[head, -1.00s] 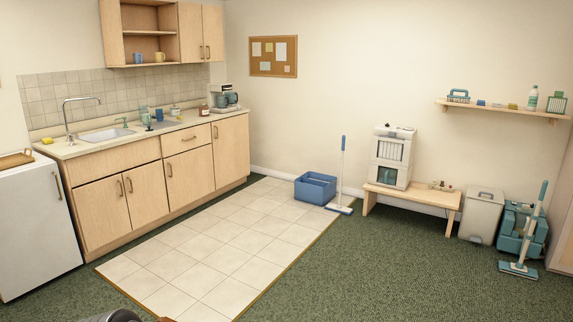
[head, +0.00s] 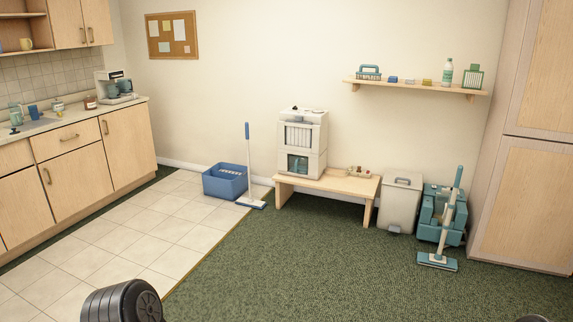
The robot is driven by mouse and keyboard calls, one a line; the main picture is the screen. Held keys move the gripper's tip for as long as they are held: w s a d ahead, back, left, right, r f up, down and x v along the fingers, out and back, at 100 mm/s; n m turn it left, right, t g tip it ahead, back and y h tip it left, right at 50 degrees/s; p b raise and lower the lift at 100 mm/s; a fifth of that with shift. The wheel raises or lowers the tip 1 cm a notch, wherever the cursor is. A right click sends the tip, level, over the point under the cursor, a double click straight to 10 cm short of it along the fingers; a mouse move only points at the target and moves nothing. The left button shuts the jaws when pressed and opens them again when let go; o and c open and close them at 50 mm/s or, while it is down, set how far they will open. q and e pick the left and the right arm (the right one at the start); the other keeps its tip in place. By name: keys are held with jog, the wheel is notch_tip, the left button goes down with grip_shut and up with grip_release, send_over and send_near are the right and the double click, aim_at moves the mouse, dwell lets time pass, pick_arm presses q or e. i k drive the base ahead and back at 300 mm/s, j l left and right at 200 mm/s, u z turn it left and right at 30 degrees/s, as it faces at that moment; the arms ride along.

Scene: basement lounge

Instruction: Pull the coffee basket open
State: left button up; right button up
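The coffee maker (head: 107,80) stands at the right end of the kitchen counter (head: 60,122), near the back wall. It is white and grey with a dark teal carafe (head: 123,86) in its lower part. It is small and far off, so I cannot make out its coffee basket or whether that is open. A dark rounded part of my own arm shows at the bottom left, well short of the counter. Neither of my grippers is in view.
A blue tub (head: 224,183) and a mop (head: 249,170) stand by the tiles' far edge. A wooden bench (head: 328,185) carries a white machine (head: 302,143). A bin (head: 400,203) and teal cleaner (head: 440,215) are farther right. The tiles (head: 130,225) and green carpet (head: 330,260) ahead are clear.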

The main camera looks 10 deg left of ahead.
aim_at(116, 74)
jog(key=i+u, duration=0.7)
jog(key=i, duration=0.2)
jog(key=i+l+u, duration=0.2)
jog(key=i+u, duration=0.15)
jog(key=i+j+u, duration=0.15)
jog(key=i+u, duration=0.15)
jog(key=i, duration=0.8)
jog(key=i+l+u, duration=0.1)
jog(key=i+u, duration=0.25)
jog(key=i, duration=0.75)
jog(key=i+z, duration=0.1)
jog(key=i, duration=1.05)
jog(key=i+j+z, duration=0.1)
jog(key=i, duration=1.05)
jog(key=i+j+z, duration=0.15)
jog(key=i+z, duration=0.3)
jog(key=i+j+z, duration=0.65)
jog(key=z, duration=0.2)
jog(key=i+j+z, duration=0.25)
jog(key=j+z, duration=0.2)
jog(key=i+j+z, duration=0.15)
jog(key=j, duration=0.25)
jog(key=j+z, duration=0.15)
jog(key=j, duration=0.25)
jog(key=i, duration=0.05)
